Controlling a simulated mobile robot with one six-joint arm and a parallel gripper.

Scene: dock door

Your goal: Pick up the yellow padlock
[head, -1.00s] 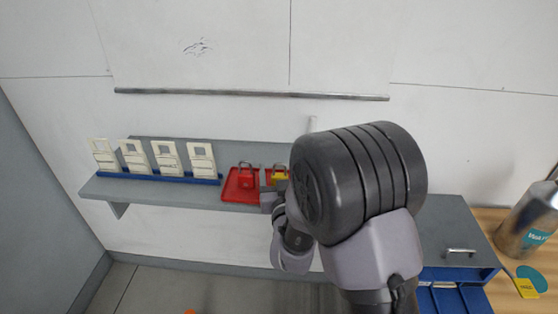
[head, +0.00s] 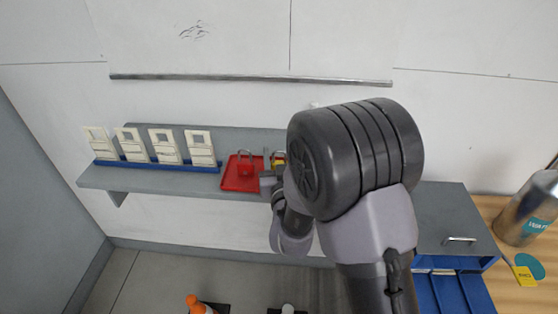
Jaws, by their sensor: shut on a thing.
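The yellow padlock (head: 280,163) shows only in part, with its grey shackle up, at the left edge of my arm. My gripper (head: 268,178) is at the shelf beside the red tray and is shut on the yellow padlock. The arm hides most of the gripper and the padlock's right side. A red padlock (head: 245,167) stands on the red tray (head: 233,185), just left of the gripper. I cannot tell whether the yellow padlock touches the tray.
White tags in a blue rack (head: 155,164) stand on the left of the grey shelf (head: 130,180). A grey box (head: 440,215), blue bins (head: 450,292) and a metal bottle (head: 527,210) are at the right. An orange-capped bottle (head: 198,305) is low in front.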

